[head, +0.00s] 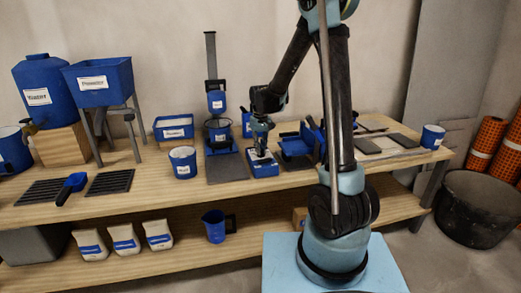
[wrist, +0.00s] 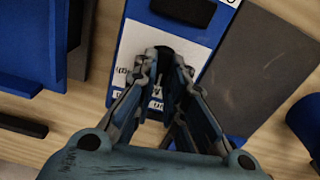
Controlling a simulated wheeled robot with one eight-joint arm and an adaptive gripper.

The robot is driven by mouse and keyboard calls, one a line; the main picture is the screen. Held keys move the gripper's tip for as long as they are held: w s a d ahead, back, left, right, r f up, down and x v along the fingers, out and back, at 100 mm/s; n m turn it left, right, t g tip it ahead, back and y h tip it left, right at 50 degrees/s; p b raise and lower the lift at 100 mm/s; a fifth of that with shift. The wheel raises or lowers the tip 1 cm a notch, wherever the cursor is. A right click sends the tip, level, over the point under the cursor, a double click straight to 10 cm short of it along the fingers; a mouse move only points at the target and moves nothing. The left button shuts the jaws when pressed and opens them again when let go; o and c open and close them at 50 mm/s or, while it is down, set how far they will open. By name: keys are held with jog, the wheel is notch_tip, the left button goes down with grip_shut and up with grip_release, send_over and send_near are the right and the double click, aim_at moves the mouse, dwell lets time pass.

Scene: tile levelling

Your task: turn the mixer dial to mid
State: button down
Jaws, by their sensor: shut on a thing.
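The blue mixer control box (head: 263,170) sits on the workbench, right of the mixer stand (head: 212,60). In the wrist view the box is a blue panel (wrist: 208,20) with a white label face (wrist: 132,45) and a black rectangle at its top. My gripper (head: 260,152) points down onto the box. In the wrist view my gripper (wrist: 168,62) is shut on the dial, over the white face. The fingers hide most of the dial and its pointer. The printed marks beside them are partly covered, so I cannot tell the setting.
A dark grey mat (head: 227,169) lies just left of the box. A white-and-blue tub (head: 182,162) stands further left. Blue equipment (head: 297,143) stands close on the right. Grey tiles (head: 367,146) lie beyond it. Several bags are on the lower shelf (head: 180,245).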

jog(key=shift+w+m, duration=0.2)
jog(key=shift+m, duration=0.4)
jog(key=c, duration=1.6)
grip_release()
jog(key=shift+s, duration=0.1)
jog(key=shift+c, duration=0.2)
jog(key=shift+r, duration=0.1)
notch_tip(320, 180, up, 12)
jog(key=shift+d, duration=0.1)
